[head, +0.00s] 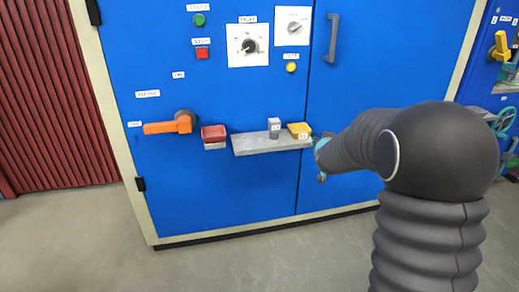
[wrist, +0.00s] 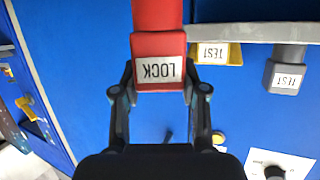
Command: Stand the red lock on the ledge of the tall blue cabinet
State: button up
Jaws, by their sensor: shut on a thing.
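My gripper (wrist: 159,88) is shut on the red lock (wrist: 157,18), with one finger on each side of it. The lock's white LOCK label appears upside down in the wrist view. The grey ledge (head: 262,144) projects from the front of the tall blue cabinet (head: 235,195); its edge also shows in the wrist view (wrist: 255,33), just right of the lock. In the head view my gripper (head: 321,160) is at the ledge's right end, mostly hidden by my arm, and the lock is hidden. Whether the lock touches the ledge cannot be told.
A grey TEST block (head: 274,128) and a yellow TEST block (head: 299,130) are on the ledge's right half; its left half is clear. A red open holder (head: 214,136) and an orange handle (head: 165,126) are further left. A door handle (head: 331,38) is above.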

jog(key=w+a+r+n+y+b, duration=0.2)
jog(key=a+r+y+b, duration=0.15)
jog(key=a+r, duration=0.35)
jog(key=w+a+r+n+y+b, duration=0.25)
jog(key=a+r+b, duration=0.25)
jog(key=a+r, duration=0.25)
jog(key=a+f+p, duration=0.9)
jog(key=a+f, duration=0.1)
jog(key=a, duration=0.1)
jog(key=shift+w+a+f+p, duration=0.1)
jog(key=shift+w+f+p, duration=0.1)
jog(key=shift+p, duration=0.15)
jog(key=shift+r, duration=0.15)
jog(key=o, duration=1.2)
